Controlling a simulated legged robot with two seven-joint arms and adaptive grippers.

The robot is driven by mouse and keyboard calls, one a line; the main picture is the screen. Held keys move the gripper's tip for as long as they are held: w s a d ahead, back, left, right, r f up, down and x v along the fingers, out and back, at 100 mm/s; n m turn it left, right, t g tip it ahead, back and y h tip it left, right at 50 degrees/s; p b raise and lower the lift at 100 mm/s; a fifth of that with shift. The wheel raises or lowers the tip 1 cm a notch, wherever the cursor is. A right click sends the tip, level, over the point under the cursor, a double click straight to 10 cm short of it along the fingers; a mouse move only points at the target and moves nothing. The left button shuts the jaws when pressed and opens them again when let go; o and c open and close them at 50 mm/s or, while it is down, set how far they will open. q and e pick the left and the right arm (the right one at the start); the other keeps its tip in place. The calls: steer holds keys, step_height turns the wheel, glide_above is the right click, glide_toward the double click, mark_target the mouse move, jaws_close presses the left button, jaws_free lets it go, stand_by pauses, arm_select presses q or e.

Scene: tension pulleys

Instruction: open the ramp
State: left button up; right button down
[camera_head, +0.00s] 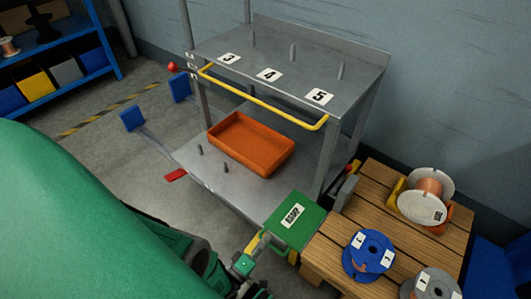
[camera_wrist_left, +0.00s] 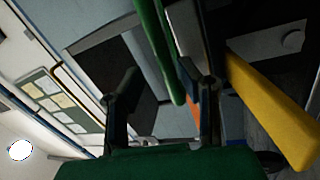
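The green ramp panel (camera_head: 294,220), labelled RAMP, is at the near end of the grey cart, beside the wooden table. Yellow parts show under its near edge. My left gripper (camera_head: 248,263) is just below and left of the panel in the head view, close to those yellow parts; contact cannot be told. In the left wrist view the two dark fingers of my left gripper (camera_wrist_left: 165,97) stand apart. A green bar (camera_wrist_left: 160,50) runs past between them and a yellow bar (camera_wrist_left: 270,105) lies to their right. My right gripper is not in view.
The grey cart (camera_head: 235,187) holds an orange tray (camera_head: 250,144) and has a yellow rail (camera_head: 262,99). A wooden table (camera_head: 385,205) with blue (camera_head: 368,255), grey and white spools is at the right. A blue shelf (camera_head: 105,40) stands at the back left.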

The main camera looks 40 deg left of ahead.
arm_select(q)
steer(key=shift+r, duration=0.25)
steer(key=shift+w+r, duration=0.1)
steer(key=shift+r, duration=0.45)
step_height(320, 180, up, 8)
steer(key=shift+a+r, duration=0.1)
steer(key=shift+r, duration=0.05)
steer(key=shift+s, duration=0.2)
steer(key=a+p+v, duration=0.1)
steer(key=p+v, duration=0.4)
steer(key=v, duration=1)
steer(key=shift+s+a+r, duration=0.3)
steer(key=shift+s+a, duration=0.05)
steer(key=shift+a, duration=0.05)
stand_by(1.2)
